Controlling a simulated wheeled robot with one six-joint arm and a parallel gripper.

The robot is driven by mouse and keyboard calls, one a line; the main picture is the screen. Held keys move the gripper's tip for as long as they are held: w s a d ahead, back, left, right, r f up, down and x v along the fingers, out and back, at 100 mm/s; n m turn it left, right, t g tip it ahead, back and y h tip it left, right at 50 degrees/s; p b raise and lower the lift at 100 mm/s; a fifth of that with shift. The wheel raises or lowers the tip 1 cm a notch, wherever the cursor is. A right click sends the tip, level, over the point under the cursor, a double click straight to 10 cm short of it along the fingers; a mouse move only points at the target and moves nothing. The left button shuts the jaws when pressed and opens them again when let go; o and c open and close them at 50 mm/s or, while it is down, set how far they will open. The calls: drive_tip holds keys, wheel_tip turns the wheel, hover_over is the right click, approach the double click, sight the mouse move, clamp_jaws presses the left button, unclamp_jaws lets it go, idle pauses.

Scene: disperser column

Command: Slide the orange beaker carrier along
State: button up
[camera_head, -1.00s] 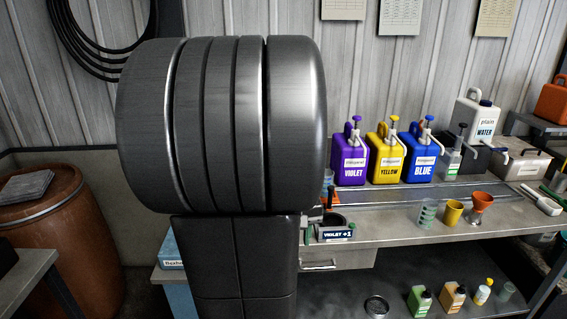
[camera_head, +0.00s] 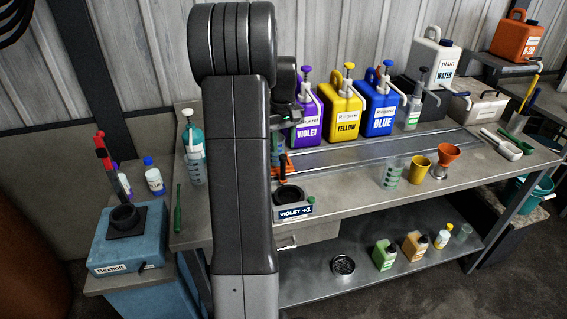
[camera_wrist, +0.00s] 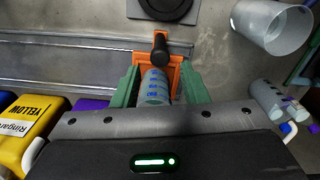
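The orange beaker carrier (camera_head: 284,172) sits on a metal rail on the bench, just behind the VIOLET +1 sign and mostly hidden by my arm in the head view. In the wrist view the carrier (camera_wrist: 174,76) has an upright black knob (camera_wrist: 160,48) and holds a clear beaker with blue marks (camera_wrist: 155,88). My gripper (camera_wrist: 160,72) has its green fingers apart, one on each side of the beaker and carrier. Gaps show between the fingers and the beaker. In the head view the gripper is largely hidden behind my arm.
Violet (camera_head: 308,116), yellow (camera_head: 345,112) and blue (camera_head: 381,109) pump jugs stand behind the rail (camera_head: 400,151). The rail runs clear to the right. A black round holder (camera_head: 289,195) is in front of the carrier. A beaker (camera_head: 392,173), yellow cup (camera_head: 419,167) and orange funnel (camera_head: 446,158) stand further right.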

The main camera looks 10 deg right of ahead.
sight(283, 164)
wheel_tip(283, 164, down, 9)
drive_tip(key=shift+r+p, duration=0.1)
drive_tip(key=shift+p, duration=0.4)
clamp_jaws()
